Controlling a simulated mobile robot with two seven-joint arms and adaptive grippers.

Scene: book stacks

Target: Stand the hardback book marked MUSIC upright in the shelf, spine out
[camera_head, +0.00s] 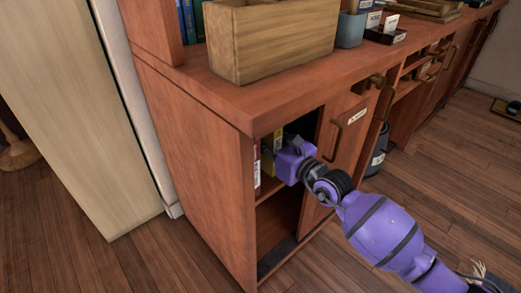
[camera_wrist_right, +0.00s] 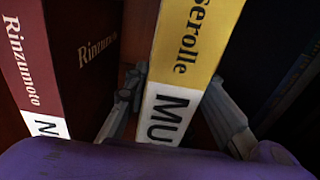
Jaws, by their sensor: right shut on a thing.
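The yellow hardback (camera_wrist_right: 190,45) has "Serolle" on its spine and a white label reading "MU", the rest hidden by my wrist. It stands roughly upright inside the open shelf compartment, spine facing my wrist camera. In the head view a yellow book (camera_head: 268,161) shows in the cabinet opening beside my gripper. My right gripper (camera_wrist_right: 168,92) is shut on the yellow book, one finger on each side. In the head view my right gripper (camera_head: 280,150) reaches into the compartment, its fingers mostly hidden. My left gripper is in neither view.
A dark red "Rinzumoto" book (camera_wrist_right: 35,70) stands left of the yellow book, with a gap between. The right side of the compartment is dark. The cabinet door (camera_head: 345,140) stands beside my arm. A wooden box (camera_head: 270,40) sits on the cabinet top (camera_head: 200,85).

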